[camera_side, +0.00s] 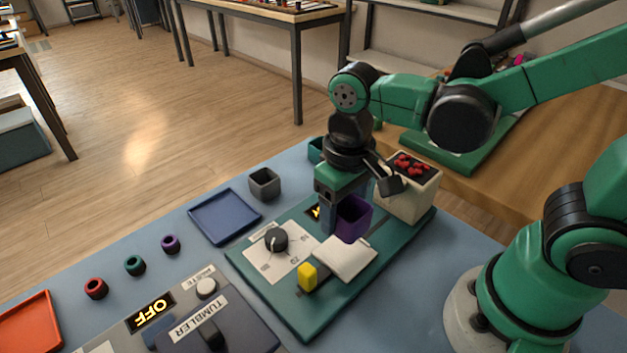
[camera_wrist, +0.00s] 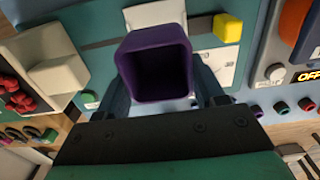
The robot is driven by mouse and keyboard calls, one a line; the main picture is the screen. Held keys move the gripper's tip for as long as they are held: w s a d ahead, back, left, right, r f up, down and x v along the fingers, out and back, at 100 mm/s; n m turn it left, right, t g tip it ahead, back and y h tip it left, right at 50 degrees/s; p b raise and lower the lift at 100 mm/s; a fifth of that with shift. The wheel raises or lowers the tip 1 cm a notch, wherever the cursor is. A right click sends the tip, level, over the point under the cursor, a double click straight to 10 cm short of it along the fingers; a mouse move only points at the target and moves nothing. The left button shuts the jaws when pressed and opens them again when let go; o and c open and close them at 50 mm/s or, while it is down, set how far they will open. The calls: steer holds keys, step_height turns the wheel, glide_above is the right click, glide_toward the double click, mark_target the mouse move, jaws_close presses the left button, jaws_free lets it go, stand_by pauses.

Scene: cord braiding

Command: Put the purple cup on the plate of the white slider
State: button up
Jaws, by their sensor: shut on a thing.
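The purple cup (camera_side: 354,219) is square, open at the top and upright. My gripper (camera_side: 342,214) is shut on it, with one finger on each side, as the wrist view shows the cup (camera_wrist: 155,62) between the fingers (camera_wrist: 160,85). The white slider plate (camera_side: 345,257) lies on the green board, just in front of the cup in the side view. It shows in the wrist view (camera_wrist: 156,14) beyond the cup, partly hidden by it. I cannot tell whether the cup is clear of the board.
A yellow block (camera_side: 307,277) stands at the plate's near end. A dial (camera_side: 276,239) sits left on the green board (camera_side: 302,321). A cream box with red berries (camera_side: 408,199) is close behind right. A grey cup (camera_side: 265,184) and blue tray (camera_side: 224,217) are left.

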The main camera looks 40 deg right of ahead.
mark_target(340, 248)
steer(key=shift+f, duration=2.5)
steer(key=shift+f, duration=0.25)
steer(key=o, duration=1.3)
steer(key=shift+r, duration=5.5)
